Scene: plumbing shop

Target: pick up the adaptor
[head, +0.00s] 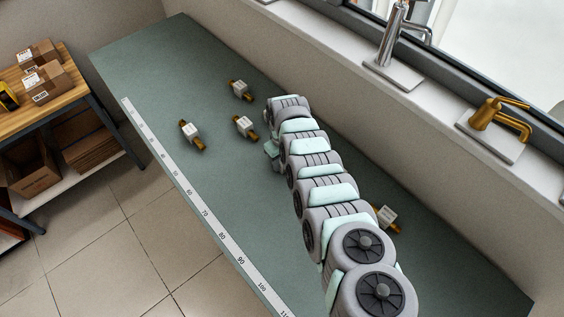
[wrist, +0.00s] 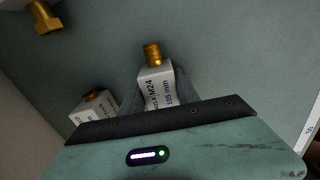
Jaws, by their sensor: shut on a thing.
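An adaptor (wrist: 155,88) with a brass threaded end and a white printed label reading M24 and 105 mm is in the middle of the wrist view. My gripper (wrist: 157,80) is shut on it, with the fingers at its sides. In the head view my gripper (head: 271,149) is low over the bench, mostly behind my arm, and the held adaptor is hidden there. A second labelled adaptor (wrist: 93,108) lies just left of the held one in the wrist view. Whether the held adaptor touches the bench is unclear.
Several like adaptors are on the green bench (head: 150,60): one at the back (head: 240,90), one near the ruler (head: 192,134), one between (head: 245,126), one right of my arm (head: 386,217). A wall and sill with taps (head: 492,118) border the right side.

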